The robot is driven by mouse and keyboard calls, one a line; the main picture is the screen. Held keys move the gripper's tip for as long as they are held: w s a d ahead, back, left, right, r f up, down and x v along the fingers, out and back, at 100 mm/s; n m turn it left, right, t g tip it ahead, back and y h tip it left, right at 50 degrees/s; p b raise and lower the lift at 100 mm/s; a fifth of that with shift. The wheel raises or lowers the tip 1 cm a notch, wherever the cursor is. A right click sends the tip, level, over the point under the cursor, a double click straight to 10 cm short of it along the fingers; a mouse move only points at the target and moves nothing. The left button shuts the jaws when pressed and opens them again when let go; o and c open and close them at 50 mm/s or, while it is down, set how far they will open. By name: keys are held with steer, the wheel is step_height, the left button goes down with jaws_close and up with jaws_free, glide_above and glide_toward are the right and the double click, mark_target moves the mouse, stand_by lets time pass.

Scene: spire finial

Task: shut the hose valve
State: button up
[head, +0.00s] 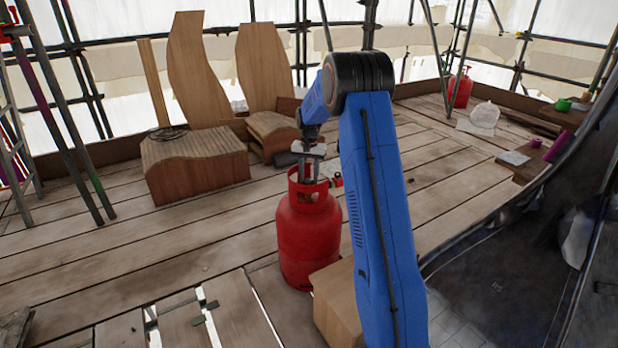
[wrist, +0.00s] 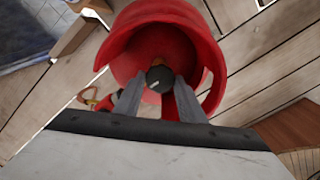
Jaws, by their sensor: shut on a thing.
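A red gas cylinder (head: 309,240) stands upright on the plank floor, in the middle of the head view. Its open-sided red collar (wrist: 205,50) fills the top middle of the wrist view. Inside the collar is a dark round valve knob (wrist: 159,78) with a light mark on its top. My gripper (head: 308,178) reaches down into the collar from above. In the wrist view the two grey fingers of my gripper (wrist: 158,88) are shut on the knob, one on each side. A red fitting (head: 336,181) sticks out at the right of the collar.
A wooden box (head: 338,300) stands close to the cylinder at the front right. Curved wooden forms (head: 196,170) stand behind to the left. Floorboards have gaps (head: 205,305) at the front left. Another red cylinder (head: 459,88) stands far right.

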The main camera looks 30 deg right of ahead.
mark_target(309, 180)
stand_by(0.3)
steer(key=o, duration=1)
steer(key=shift+o, duration=0.2)
steer(key=shift+r, duration=0.15)
step_height(309, 180, up, 17)
steer(key=shift+r, duration=0.1)
